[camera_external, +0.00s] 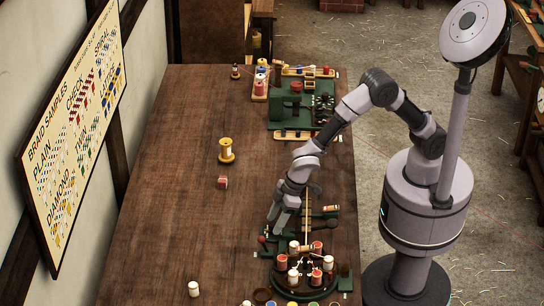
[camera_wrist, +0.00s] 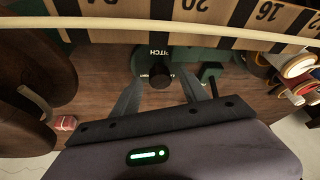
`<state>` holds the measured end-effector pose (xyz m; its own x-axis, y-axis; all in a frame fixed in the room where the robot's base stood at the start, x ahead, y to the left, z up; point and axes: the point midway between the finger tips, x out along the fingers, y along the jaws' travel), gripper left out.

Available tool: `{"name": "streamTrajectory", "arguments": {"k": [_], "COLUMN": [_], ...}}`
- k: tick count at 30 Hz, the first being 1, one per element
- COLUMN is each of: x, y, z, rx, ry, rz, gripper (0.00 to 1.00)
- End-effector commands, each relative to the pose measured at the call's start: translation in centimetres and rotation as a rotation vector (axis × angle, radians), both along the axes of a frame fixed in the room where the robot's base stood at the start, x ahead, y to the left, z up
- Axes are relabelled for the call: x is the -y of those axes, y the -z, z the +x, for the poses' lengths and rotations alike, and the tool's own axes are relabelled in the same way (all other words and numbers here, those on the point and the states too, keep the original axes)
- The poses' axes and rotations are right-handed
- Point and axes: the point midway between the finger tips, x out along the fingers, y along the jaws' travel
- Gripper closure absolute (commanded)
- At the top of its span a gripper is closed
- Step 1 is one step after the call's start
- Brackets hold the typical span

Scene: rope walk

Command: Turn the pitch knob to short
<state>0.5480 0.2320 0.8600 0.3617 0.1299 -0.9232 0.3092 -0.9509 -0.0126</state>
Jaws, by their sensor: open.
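In the wrist view, the pitch knob (camera_wrist: 160,77) is a dark round knob on a green plate marked PITCH (camera_wrist: 151,54). The lettering at its sides is too small to read, so its setting is unclear. My gripper (camera_wrist: 157,88) is open, with one finger on each side of the knob. Whether the fingers touch it I cannot tell. In the external view my gripper (camera_external: 272,224) points down at the left side of the green machine (camera_external: 264,254); the knob is too small to make out there.
A numbered scale (camera_wrist: 230,14) and a pale rod (camera_wrist: 240,32) cross above the knob. Red and white spools (camera_external: 293,276) stand on the round carrier close to my gripper. The table's left middle is clear.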

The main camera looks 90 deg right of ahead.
Motion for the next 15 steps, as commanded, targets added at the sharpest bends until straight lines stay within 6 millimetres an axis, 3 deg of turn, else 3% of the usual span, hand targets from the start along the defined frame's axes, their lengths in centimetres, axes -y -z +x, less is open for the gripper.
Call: {"name": "streamTrajectory", "arguments": {"k": [8,15], "x": [0.0,0.0], "y": [0.06,0.07], "z": [0.04,0.02], "rx": [0.0,-0.001], "ry": [0.0,0.0], "rz": [0.0,0.0], "gripper": [0.5,0.97]}}
